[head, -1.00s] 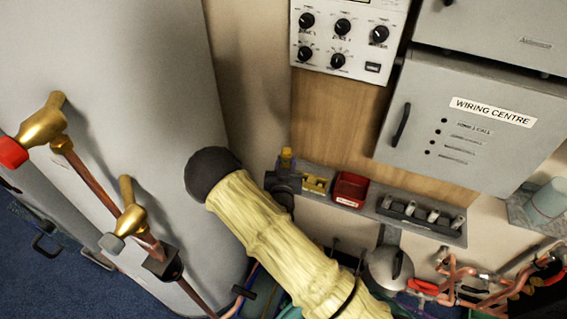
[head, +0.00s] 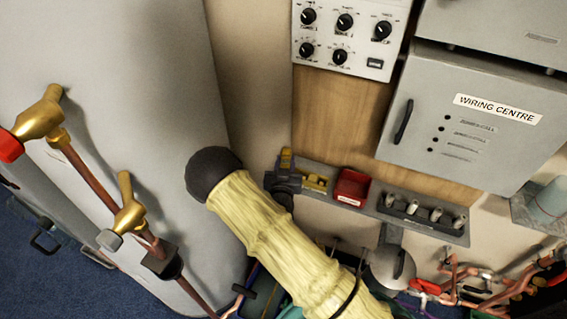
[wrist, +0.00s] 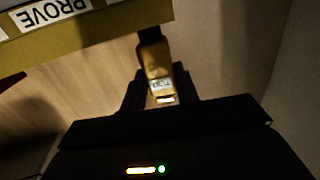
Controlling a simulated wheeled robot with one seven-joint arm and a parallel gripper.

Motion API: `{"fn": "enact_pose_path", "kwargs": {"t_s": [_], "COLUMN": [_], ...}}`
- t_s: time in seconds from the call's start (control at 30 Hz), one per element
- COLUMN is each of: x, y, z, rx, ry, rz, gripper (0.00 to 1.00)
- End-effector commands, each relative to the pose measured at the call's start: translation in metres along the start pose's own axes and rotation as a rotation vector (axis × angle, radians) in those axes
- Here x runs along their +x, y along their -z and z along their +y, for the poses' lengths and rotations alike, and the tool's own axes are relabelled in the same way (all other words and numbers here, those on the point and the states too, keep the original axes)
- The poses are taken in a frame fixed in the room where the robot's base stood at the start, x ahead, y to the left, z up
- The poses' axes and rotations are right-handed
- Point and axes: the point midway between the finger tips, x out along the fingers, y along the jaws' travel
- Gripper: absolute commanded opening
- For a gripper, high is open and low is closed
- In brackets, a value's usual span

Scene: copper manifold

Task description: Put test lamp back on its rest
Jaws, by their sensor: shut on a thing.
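My gripper (wrist: 160,95) is shut on a small yellow test lamp (wrist: 157,65), which stands up between the dark fingers with a white label on its near side. In the head view the lamp's yellow top (head: 286,157) shows above my gripper (head: 283,183), at the left end of a grey wall rail. A yellow block (head: 316,183) is on the rail just right of my gripper. In the wrist view a yellow edge with a "PROVE" label (wrist: 55,13) is close at upper left. I cannot tell which part is the lamp's rest, or whether the lamp touches anything.
The grey rail (head: 372,207) also carries a red box (head: 351,187) and several metal pieces. The wiring centre cabinet (head: 460,125) and a dial panel (head: 345,38) are above. Copper pipes with brass valves (head: 125,215) stand at left. Wall left of the lamp is bare.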

Motion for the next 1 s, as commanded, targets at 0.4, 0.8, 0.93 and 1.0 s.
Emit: {"fn": "enact_pose_path", "kwargs": {"t_s": [0.4, 0.8, 0.93, 1.0], "x": [0.0015, 0.0008, -0.0011, -0.0044], "y": [-0.0071, -0.0075, -0.0081, -0.0084], "z": [0.0009, -0.0009, -0.0026, -0.0029], "rx": [0.001, 0.000, 0.000, 0.000], "ry": [-0.003, 0.000, 0.003, 0.003], "rz": [0.001, 0.000, -0.001, -0.002], "gripper": [0.05, 0.56, 0.56, 0.56]}}
